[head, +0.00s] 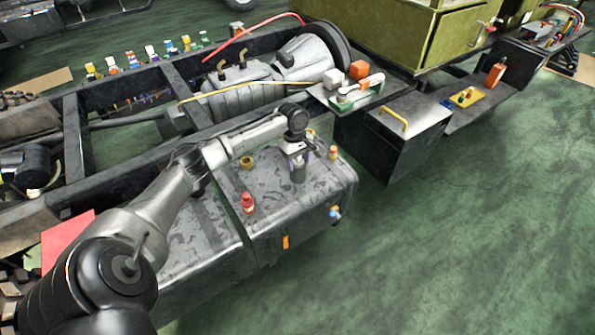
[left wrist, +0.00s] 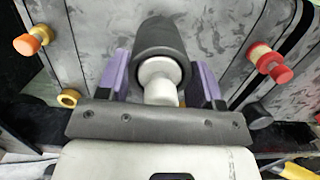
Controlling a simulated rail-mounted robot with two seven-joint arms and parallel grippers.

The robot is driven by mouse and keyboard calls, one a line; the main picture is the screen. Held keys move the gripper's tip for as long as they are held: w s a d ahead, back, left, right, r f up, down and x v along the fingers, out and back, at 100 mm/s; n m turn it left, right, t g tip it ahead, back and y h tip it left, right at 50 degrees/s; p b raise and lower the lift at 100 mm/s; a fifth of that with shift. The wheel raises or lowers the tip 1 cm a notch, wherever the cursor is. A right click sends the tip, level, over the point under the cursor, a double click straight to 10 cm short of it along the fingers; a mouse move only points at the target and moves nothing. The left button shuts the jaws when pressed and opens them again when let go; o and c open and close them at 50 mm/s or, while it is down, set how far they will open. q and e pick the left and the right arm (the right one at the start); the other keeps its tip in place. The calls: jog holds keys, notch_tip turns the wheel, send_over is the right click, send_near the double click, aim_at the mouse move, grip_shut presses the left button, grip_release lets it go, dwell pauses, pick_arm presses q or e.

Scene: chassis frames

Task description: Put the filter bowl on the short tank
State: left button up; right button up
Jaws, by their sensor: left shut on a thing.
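My left gripper (head: 298,156) is shut on the filter bowl (head: 298,174), a dark grey cylinder, over the grey mottled tank section (head: 275,215) at the right. In the left wrist view the bowl (left wrist: 160,50) and its pale neck (left wrist: 160,82) sit between the purple fingertips (left wrist: 160,75). I cannot tell whether the bowl touches the tank top. A dark gap or strap parts this section from another grey tank section (head: 195,260) at the left. I cannot tell for sure which is the short tank. My right gripper is not in view.
A red fitting (head: 248,202), a yellow ring (head: 246,163) and an orange fitting (head: 333,152) stand on the tank near the gripper. A black box with a yellow handle (head: 393,118) is to the right. Dark frame rails and an engine (head: 240,85) lie behind. Green floor (head: 470,230) is clear at right.

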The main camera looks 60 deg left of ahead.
pick_arm(q)
jog(key=shift+f+b, duration=1.2)
jog(key=shift+f, duration=0.9)
jog(key=shift+r, duration=0.1)
jog(key=o, duration=1)
jog(key=shift+f, duration=0.2)
jog(key=o, duration=0.3)
